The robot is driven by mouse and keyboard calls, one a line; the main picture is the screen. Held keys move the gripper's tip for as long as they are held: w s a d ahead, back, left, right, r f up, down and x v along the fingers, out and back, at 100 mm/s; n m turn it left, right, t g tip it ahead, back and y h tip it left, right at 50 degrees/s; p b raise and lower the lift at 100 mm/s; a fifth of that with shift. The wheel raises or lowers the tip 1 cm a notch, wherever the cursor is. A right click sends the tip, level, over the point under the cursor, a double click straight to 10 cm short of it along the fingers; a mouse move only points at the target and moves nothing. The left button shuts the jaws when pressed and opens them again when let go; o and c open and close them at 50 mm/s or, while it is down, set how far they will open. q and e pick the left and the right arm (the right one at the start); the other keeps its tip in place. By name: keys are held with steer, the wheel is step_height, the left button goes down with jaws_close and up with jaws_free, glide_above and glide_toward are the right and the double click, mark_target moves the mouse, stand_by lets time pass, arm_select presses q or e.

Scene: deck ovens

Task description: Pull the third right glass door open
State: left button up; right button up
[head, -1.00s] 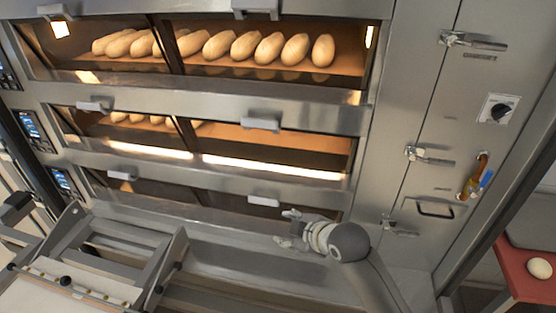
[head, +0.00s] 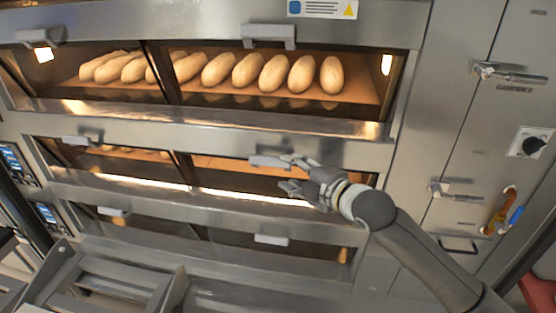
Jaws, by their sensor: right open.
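Three right-hand glass doors show, one above another: an upper one (head: 285,85), a middle one (head: 235,173) and a lower one (head: 235,246). Each has a grey handle at its top edge: upper (head: 268,36), middle (head: 270,161) and lower (head: 271,239). All three doors look closed. Whether more doors lie above the picture I cannot tell. My right gripper (head: 288,174) is open, its fingers pointing left in front of the middle right door. Its upper finger overlaps the right end of the middle handle; contact is unclear. My left gripper is out of view.
Baked loaves (head: 246,69) lie behind the upper glass. A steel loader frame (head: 115,285) stands at the lower left. A steel side panel with latches (head: 508,73) is to the right, and a red surface (head: 540,292) is at the lower right edge.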

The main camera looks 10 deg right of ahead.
mark_target(273, 163)
steer(key=p+x, duration=0.2)
steer(key=x, duration=0.4)
steer(key=shift+w, duration=0.2)
steer(key=shift+w+a, duration=0.15)
steer(key=shift+w, duration=0.15)
steer(key=shift+w+a+f, duration=0.1)
steer(key=shift+w+f, duration=0.05)
steer(key=shift+w+a+f, duration=0.1)
steer(key=shift+w+a, duration=0.05)
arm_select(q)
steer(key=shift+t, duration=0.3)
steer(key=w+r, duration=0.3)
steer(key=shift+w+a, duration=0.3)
arm_select(e)
jaws_close()
